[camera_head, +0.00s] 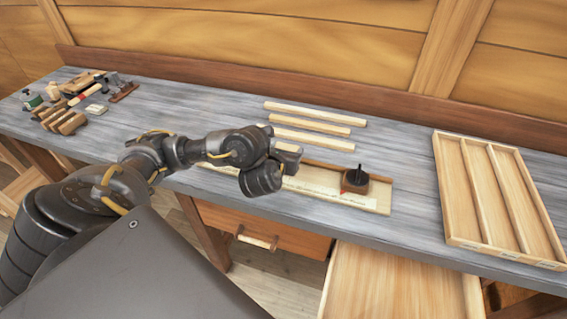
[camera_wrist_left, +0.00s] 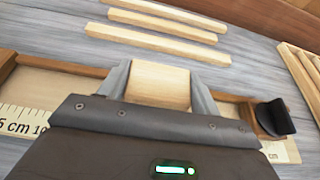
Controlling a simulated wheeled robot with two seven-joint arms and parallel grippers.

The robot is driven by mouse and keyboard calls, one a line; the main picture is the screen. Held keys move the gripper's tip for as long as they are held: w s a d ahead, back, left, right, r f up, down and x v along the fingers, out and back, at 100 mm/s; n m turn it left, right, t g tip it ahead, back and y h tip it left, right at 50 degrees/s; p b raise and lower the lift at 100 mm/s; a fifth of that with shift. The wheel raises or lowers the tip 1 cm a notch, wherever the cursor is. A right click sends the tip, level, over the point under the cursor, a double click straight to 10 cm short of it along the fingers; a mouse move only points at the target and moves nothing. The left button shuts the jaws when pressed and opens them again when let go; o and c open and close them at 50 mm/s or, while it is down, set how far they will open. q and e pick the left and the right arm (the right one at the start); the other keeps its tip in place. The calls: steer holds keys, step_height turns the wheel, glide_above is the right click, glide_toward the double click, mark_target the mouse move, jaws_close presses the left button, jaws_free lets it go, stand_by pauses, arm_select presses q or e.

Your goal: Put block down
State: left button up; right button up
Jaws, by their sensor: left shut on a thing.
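My left gripper (camera_wrist_left: 158,84) is shut on a light wooden block (camera_wrist_left: 160,86), seen between its two grey fingers in the left wrist view. In the head view the left gripper (camera_head: 287,152) is over the measuring board (camera_head: 372,203), and my arm hides most of the block. Whether the block touches the board or hangs above it, I cannot tell. The board carries a printed scale and a raised brown back strip. My right gripper is in neither view.
A dark stop with a knob (camera_head: 355,180) sits on the board's right part. Several pale strips (camera_head: 308,113) lie behind it. A wooden tray with compartments (camera_head: 495,195) is at right. Tools and wooden blocks (camera_head: 62,121) crowd the bench's far left. An open drawer (camera_head: 400,285) juts out below.

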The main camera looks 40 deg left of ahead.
arm_select(q)
steer(key=shift+a+f, duration=0.1)
steer(key=shift+f, duration=0.1)
steer(key=f+b, duration=0.3)
steer(key=shift+a+f, duration=0.15)
steer(key=shift+a, duration=0.15)
steer(key=shift+f, duration=0.2)
steer(key=shift+r, duration=0.1)
steer(key=shift+b, duration=0.3)
steer(key=o, duration=1)
